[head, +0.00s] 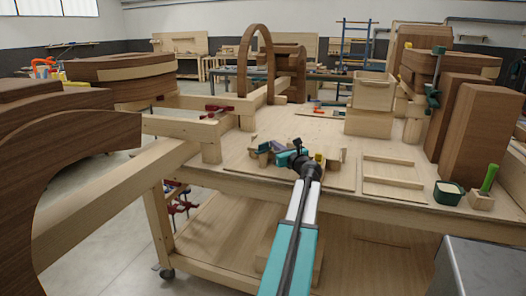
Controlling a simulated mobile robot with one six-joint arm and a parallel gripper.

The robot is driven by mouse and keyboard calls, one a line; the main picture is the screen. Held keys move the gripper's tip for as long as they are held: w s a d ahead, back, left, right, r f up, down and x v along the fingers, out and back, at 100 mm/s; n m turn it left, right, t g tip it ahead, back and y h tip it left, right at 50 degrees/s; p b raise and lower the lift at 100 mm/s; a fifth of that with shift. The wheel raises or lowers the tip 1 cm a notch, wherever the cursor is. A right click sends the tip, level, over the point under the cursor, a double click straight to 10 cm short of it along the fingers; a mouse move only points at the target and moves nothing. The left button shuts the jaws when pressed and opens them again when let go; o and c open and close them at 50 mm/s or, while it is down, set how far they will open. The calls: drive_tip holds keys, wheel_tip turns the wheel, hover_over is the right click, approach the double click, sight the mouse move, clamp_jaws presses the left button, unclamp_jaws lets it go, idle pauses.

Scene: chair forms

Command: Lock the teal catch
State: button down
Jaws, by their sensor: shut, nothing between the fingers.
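A small wooden fixture (334,157) stands on a thin board on the wooden workbench, in the middle of the head view. A small teal part (283,142), likely the teal catch, shows at the fixture, just left of my gripper (297,147). My arm reaches in from the bottom of the view, and the dark gripper is shut and empty at the fixture. It covers part of the fixture. I cannot tell whether it touches the teal part, or how the catch is set.
A shallow wooden frame (393,187) lies right of the fixture. A dark green tub (448,192) and a green-handled brush (488,180) stand at the right. A wooden box (373,92) and tall brown blocks stand behind. Large curved wooden forms fill the left.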

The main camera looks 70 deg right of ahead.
drive_tip(key=shift+w+d, duration=0.1)
drive_tip(key=shift+w, duration=0.15)
drive_tip(key=shift+s+d, duration=0.1)
drive_tip(key=shift+r, duration=0.15)
drive_tip(key=s+a+r, duration=0.2)
drive_tip(key=s+a, duration=0.1)
drive_tip(key=a, duration=0.4)
drive_tip(key=s+a+r, duration=0.2)
drive_tip(key=a, duration=0.6)
drive_tip(key=shift+s+r, duration=0.35)
drive_tip(key=shift+s, duration=0.05)
idle(0.5)
idle(0.4)
